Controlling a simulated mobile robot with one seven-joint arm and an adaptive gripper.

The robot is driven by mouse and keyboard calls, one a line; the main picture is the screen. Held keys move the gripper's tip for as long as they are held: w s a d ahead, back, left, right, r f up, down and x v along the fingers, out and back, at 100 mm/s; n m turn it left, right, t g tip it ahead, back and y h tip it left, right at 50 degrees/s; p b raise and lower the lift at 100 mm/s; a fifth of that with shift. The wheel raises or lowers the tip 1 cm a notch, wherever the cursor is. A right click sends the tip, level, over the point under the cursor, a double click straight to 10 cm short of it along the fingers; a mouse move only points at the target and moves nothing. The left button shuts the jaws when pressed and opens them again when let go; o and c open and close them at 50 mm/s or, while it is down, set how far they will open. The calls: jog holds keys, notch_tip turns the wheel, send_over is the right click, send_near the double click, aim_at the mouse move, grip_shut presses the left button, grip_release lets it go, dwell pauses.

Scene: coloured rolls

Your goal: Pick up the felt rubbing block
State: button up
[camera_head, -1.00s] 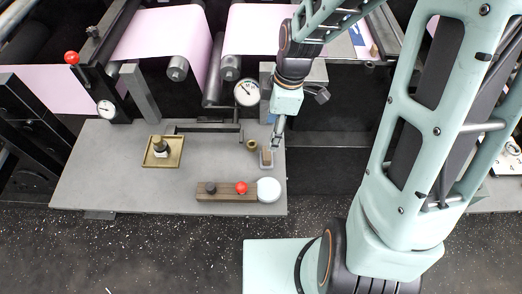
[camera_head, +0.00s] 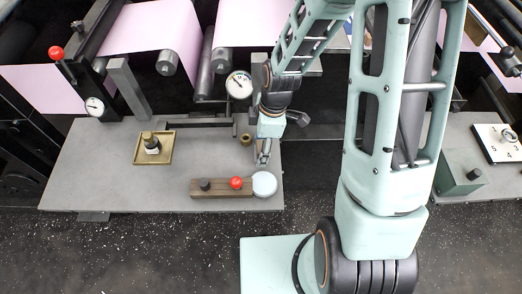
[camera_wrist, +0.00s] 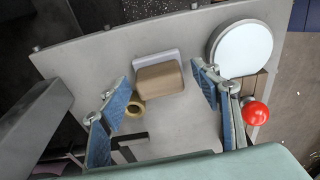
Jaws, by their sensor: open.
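The felt rubbing block (camera_wrist: 160,78) shows in the wrist view as a tan-brown block with a pale grey part along its far side. It lies on the grey bench between the two blue-padded fingers of my gripper (camera_wrist: 160,84). My gripper is open, with a finger to each side of the block and visible gaps. Whether the fingers are level with it or above it, I cannot tell. In the head view my gripper (camera_head: 263,156) points down over the bench's right end and hides most of the block.
A brass ring (camera_wrist: 135,108) is close to the left finger. A white disc (camera_wrist: 242,48) and a red knob (camera_wrist: 255,113) on a wooden bar (camera_head: 222,191) are close on the right. A brass tray (camera_head: 137,154) stands farther left. The bench (camera_head: 95,180) is bare around it.

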jog(key=c, duration=1.3)
jog(key=shift+o, duration=0.2)
jog(key=shift+r, duration=0.2)
